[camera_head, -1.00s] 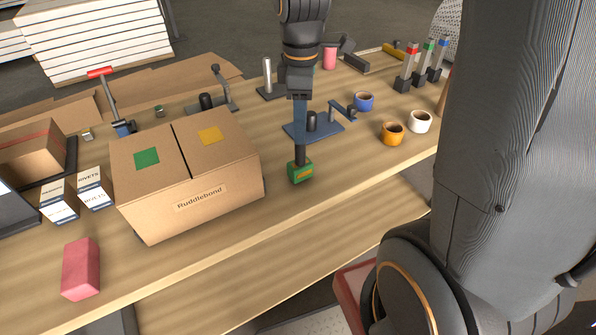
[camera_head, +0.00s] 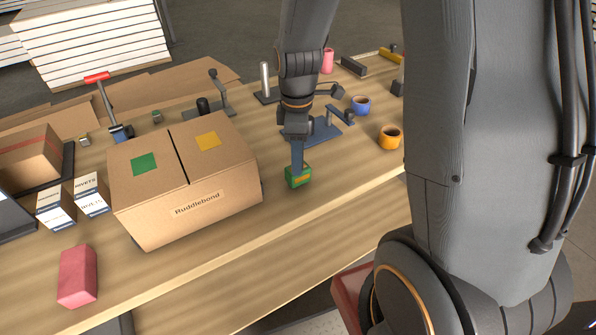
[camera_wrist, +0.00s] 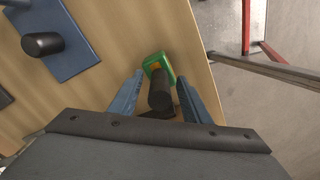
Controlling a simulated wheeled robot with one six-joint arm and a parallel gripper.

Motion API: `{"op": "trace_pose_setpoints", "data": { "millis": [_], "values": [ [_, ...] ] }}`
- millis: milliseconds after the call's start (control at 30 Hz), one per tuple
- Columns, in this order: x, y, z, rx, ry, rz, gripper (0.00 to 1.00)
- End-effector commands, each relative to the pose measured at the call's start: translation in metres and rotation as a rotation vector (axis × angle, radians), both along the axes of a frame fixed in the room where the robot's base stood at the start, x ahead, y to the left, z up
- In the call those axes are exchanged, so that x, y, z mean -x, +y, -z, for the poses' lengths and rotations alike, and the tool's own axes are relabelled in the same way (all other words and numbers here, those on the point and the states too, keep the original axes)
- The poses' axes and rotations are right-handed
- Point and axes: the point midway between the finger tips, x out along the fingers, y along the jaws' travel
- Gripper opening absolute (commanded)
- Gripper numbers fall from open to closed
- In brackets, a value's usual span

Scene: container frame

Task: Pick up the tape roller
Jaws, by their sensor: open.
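A small green block with a yellow patch (camera_head: 298,180) stands near the front edge of the bench. In the wrist view, the green block (camera_wrist: 170,69) bears a black cylindrical handle (camera_wrist: 160,95). My gripper (camera_head: 297,165) is over it, fingers pointing down. In the wrist view, the gripper (camera_wrist: 160,77) is open, with one blue finger on each side of the handle and visible gaps between. A red T-handled tool with a blue base (camera_head: 122,132) stands behind the large carton. No label shows which thing is the tape roller.
The large Ruddlebond carton (camera_head: 190,202) stands just left of my gripper. A blue plate with a black post (camera_head: 325,131) is close behind. Clear wood lies in front of the carton.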

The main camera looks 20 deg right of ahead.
Motion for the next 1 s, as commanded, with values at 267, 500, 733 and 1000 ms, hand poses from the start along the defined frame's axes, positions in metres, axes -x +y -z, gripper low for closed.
{"op": "trace_pose_setpoints", "data": {
  "millis": [267,500,733,1000],
  "values": [
    [0.0,-0.0001,0.0063,0.0,-0.001,0.0,0.43],
    [-0.0002,-0.0001,0.006,0.0,-0.001,0.0,0.15],
    [-0.0005,0.0,0.0056,0.0,-0.002,0.0,0.0],
    [-0.0015,0.0,-0.0006,0.0,-0.004,0.0,0.0]
  ]
}}
